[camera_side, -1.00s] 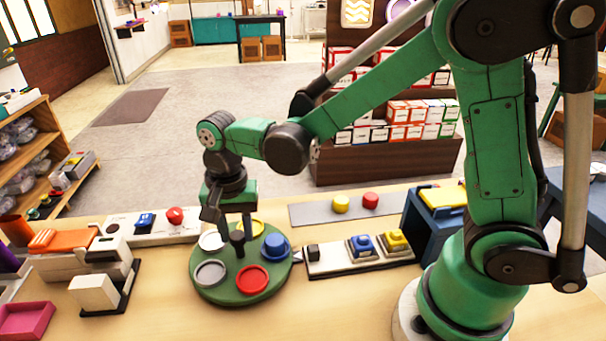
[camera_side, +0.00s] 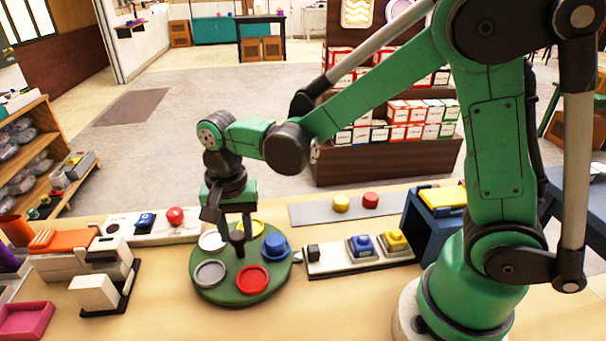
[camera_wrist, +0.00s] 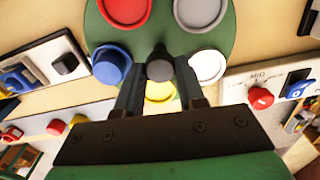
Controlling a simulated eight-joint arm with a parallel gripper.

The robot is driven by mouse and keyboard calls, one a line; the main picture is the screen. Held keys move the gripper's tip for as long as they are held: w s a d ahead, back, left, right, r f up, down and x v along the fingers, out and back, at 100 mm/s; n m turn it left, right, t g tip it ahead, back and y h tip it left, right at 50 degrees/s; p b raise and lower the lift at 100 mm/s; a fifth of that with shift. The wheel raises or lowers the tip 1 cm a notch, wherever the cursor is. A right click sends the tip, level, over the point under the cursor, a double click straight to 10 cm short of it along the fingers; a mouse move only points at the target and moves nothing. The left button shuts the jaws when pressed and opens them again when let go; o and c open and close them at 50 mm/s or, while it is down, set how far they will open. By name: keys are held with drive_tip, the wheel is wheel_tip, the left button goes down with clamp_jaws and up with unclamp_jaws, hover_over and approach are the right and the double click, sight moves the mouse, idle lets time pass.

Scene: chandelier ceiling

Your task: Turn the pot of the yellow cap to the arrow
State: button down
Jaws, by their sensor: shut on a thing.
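A round green turntable (camera_side: 215,292) carries coloured pots around a dark central knob (camera_side: 237,239). The yellow pot (camera_side: 255,228) is at the back right, partly hidden behind my gripper; it also shows in the wrist view (camera_wrist: 160,91). The blue pot (camera_side: 275,246) is on the right, closest to the small grey arrow (camera_side: 298,256) beside the disc, and looks covered by a blue cap. The red (camera_side: 252,280), grey (camera_side: 210,273) and white (camera_side: 210,240) pots look open. The yellow cap (camera_side: 340,204) lies on a grey strip. My gripper (camera_wrist: 160,75) is shut on the knob.
A red cap (camera_side: 370,200) lies beside the yellow cap. A white panel with blue and yellow buttons (camera_side: 360,256) stands close right of the turntable. Another panel with a red knob (camera_side: 175,216) is behind left. A blue box (camera_side: 425,235) stands further right.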

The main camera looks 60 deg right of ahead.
sight(237, 234)
drive_tip(key=shift+m, duration=7.2)
drive_tip(key=c, duration=0.5)
unclamp_jaws()
drive_tip(key=shift+r, duration=2.85)
